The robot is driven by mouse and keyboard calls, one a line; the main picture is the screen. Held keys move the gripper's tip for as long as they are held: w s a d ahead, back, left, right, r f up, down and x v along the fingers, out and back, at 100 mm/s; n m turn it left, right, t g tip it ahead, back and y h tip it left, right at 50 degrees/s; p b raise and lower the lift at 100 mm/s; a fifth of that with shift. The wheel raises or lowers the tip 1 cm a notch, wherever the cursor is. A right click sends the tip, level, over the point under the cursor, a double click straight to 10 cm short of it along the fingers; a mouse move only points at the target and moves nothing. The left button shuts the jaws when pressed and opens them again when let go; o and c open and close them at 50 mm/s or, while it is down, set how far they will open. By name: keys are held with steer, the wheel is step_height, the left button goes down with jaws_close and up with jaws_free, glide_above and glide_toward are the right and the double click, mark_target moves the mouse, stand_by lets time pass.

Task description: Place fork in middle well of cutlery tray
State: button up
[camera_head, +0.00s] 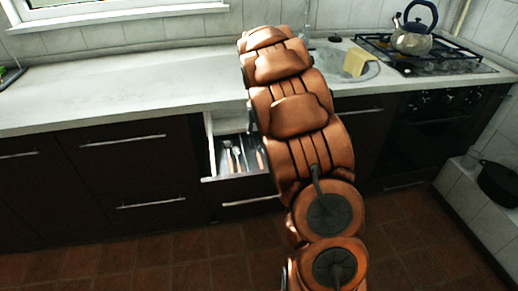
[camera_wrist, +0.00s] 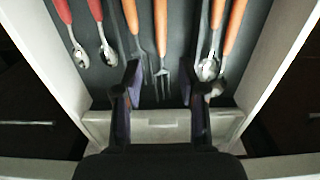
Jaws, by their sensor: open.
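In the wrist view, an open drawer with a dark grey floor holds cutlery. A fork with an orange handle (camera_wrist: 160,22) lies near the middle, its tines toward my gripper. Another fork with a red-orange handle (camera_wrist: 131,16) lies just left of it. My gripper (camera_wrist: 163,88) is open, its two dark fingers apart on either side of the orange fork's tine end, with nothing clearly held. I cannot make out the tray's well dividers. In the head view my arm hides the gripper and part of the drawer (camera_head: 238,179).
Two red-handled spoons (camera_wrist: 78,55) lie at the left and orange-handled spoons (camera_wrist: 209,68) at the right. Pale drawer walls (camera_wrist: 277,60) stand close on both sides.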

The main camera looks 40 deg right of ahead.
mark_target(259, 155)
step_height(259, 155, up, 5)
steer(key=s+a+r+n+g, duration=0.1)
steer(key=s+a+r, duration=0.1)
steer(key=s+a, duration=0.55)
steer(key=s+a+r, duration=0.2)
steer(key=s+a, duration=0.5)
steer(key=s, duration=0.2)
steer(key=s+a+f+n, duration=0.1)
steer(key=s+a, duration=0.2)
steer(key=s, duration=0.4)
steer(key=s+a+f+n+g, duration=0.1)
steer(key=s+a+f, duration=0.1)
steer(key=s, duration=0.4)
steer(key=s+a+f+n, duration=0.1)
steer(key=s+a+f, duration=0.1)
steer(key=s+a, duration=0.2)
steer(key=s, duration=0.3)
steer(key=shift+s+n+g, duration=0.3)
steer(key=shift+s, duration=0.05)
steer(key=shift+r, duration=0.15)
